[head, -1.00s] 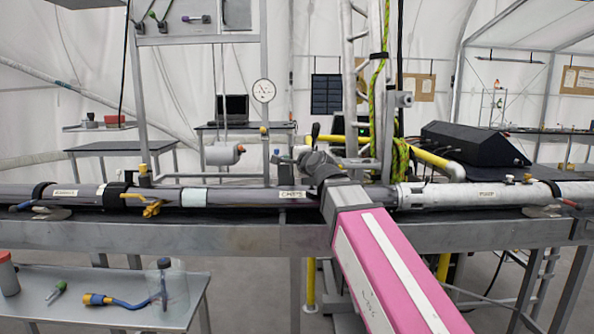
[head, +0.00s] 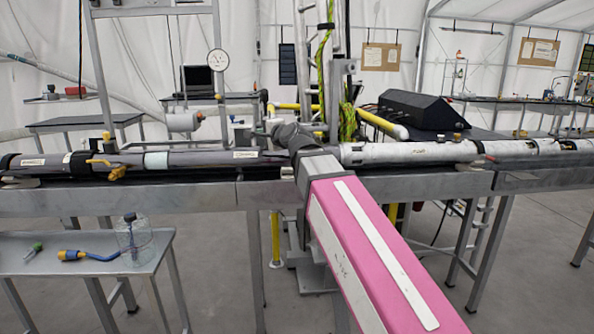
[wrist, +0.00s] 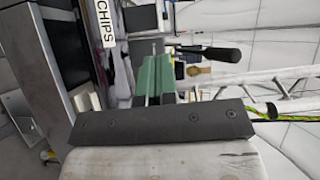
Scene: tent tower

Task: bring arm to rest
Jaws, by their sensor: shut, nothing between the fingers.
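My arm reaches from the bottom right of the head view up and left over the bench, with a pink link (head: 368,250) and a dark wrist joint (head: 292,136) at its far end. My gripper (wrist: 154,62) shows in the wrist view beyond a dark bar with screws. It is shut and holds nothing. In the head view its fingers cannot be made out clearly behind the wrist. The grey pipe (head: 200,159) with a CHIPS label lies just left of the wrist; the label (wrist: 105,24) shows close by at the wrist view's top left.
A white pipe (head: 395,152) continues right along the bench (head: 150,201). A yellow-green rope (head: 347,122) and ladder stand behind the wrist. A black box (head: 424,110) is behind right. A low side table (head: 85,266) with a clear jar (head: 135,243) stands front left.

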